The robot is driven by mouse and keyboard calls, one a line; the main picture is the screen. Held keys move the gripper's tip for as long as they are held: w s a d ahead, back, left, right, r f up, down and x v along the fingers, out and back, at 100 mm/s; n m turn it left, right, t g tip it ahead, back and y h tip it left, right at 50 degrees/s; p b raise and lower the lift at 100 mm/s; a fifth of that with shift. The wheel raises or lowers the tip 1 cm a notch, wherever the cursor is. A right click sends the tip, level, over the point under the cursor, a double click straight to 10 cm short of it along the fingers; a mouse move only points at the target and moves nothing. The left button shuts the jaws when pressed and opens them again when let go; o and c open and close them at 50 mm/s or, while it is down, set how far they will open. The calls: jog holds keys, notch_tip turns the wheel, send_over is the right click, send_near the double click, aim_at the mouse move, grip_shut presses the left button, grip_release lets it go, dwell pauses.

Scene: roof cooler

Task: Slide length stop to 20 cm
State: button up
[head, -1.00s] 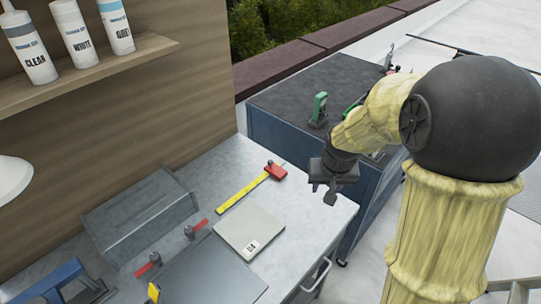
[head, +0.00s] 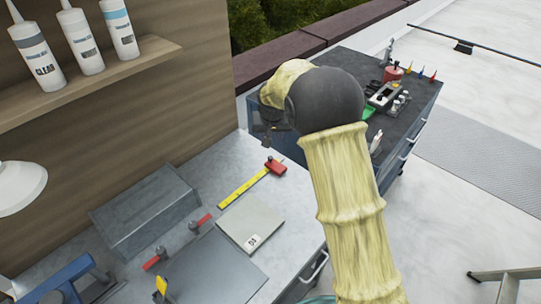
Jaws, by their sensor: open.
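A yellow ruler (head: 240,189) lies at a slant on the grey metal bench top. A red block (head: 275,166), which looks like the length stop, sits at the ruler's far right end. The ruler's markings are too small to read. My gripper (head: 267,140) is open and empty, up and slightly left of the red block in the picture. It appears above the bench's far edge, apart from the block. My arm hides part of the gripper's upper side.
A light grey plate (head: 250,222) with a label lies in front of the ruler. Two red-handled clamps (head: 198,224) and a grey box (head: 145,212) are to the left. A blue tool cart (head: 415,105) stands behind my arm. A shelf (head: 90,85) holds tubes.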

aim_at(270, 158)
jog(key=p+x, duration=0.4)
jog(key=x, duration=1.3)
jog(key=shift+w+d, duration=0.1)
jog(key=shift+f, duration=0.1)
grip_shut()
